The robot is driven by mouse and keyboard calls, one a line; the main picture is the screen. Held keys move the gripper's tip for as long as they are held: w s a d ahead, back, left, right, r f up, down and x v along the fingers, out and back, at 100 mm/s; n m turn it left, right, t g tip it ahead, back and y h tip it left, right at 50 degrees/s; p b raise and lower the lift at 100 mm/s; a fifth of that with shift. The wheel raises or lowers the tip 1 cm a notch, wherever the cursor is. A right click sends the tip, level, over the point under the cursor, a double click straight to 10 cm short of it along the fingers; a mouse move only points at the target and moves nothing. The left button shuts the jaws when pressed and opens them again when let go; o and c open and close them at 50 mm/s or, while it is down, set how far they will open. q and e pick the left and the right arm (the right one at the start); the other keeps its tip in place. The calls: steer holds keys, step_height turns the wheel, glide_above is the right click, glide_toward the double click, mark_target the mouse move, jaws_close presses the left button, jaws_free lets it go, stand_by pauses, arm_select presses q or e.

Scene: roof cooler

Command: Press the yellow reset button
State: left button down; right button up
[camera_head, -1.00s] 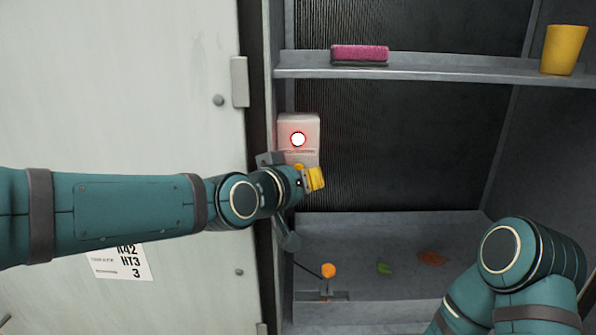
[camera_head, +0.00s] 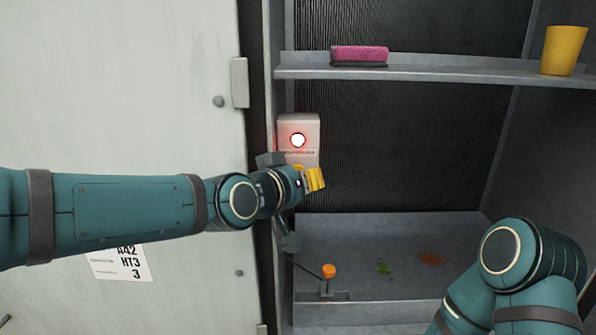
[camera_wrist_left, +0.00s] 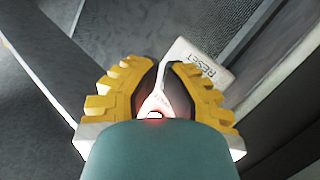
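A pale box (camera_head: 308,124) with a lit, red-rimmed round lamp (camera_head: 298,140) is mounted on the cabinet's left side. My left gripper (camera_head: 316,179) is at the box's lower edge, its yellow fingers covering part of it. In the left wrist view the box face with the word RESET (camera_wrist_left: 197,62) lies just past my fingertips (camera_wrist_left: 162,65). The yellow reset button cannot be made out clearly; my gripper hides that area. Whether the tips touch the box cannot be told. My right gripper is out of view.
A shelf (camera_head: 440,73) above holds a pink brush (camera_head: 359,55) and a yellow cup (camera_head: 563,50). Below, an orange-knobbed lever (camera_head: 329,271) stands near the tray's (camera_head: 410,225) left. A pale door (camera_head: 120,90) is at left. The cabinet's middle is free.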

arm_select(q)
steer(key=shift+w, duration=0.1)
stand_by(0.3)
steer(key=shift+w, duration=0.25)
